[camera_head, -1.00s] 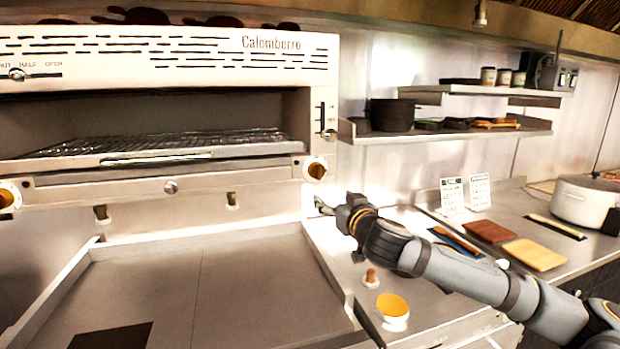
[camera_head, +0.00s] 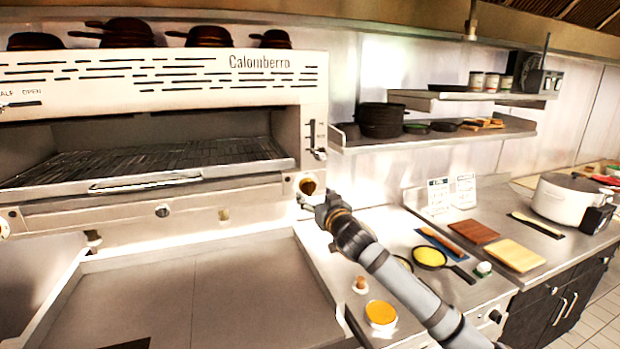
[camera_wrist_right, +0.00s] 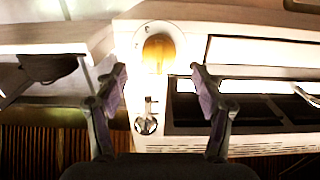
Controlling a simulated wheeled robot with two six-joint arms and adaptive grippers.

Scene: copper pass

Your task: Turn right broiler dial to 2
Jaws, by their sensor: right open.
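The right broiler dial (camera_head: 308,186) is a round orange-brown knob on a pale base, at the lower right corner of the broiler front. In the right wrist view the dial (camera_wrist_right: 158,50) shows at the top middle, between and beyond the two fingers. My right gripper (camera_head: 308,200) is open and empty just below and in front of the dial. Its spread fingers (camera_wrist_right: 159,78) show on either side in the wrist view, with no visible contact. My left gripper is out of view.
A slider lever (camera_head: 319,153) sits above the dial. The broiler's rack handle (camera_head: 145,184) is to the left. Below is a flat griddle (camera_head: 230,290). An orange-topped container (camera_head: 380,314) and a pan (camera_head: 430,257) stand on the counter under my right arm.

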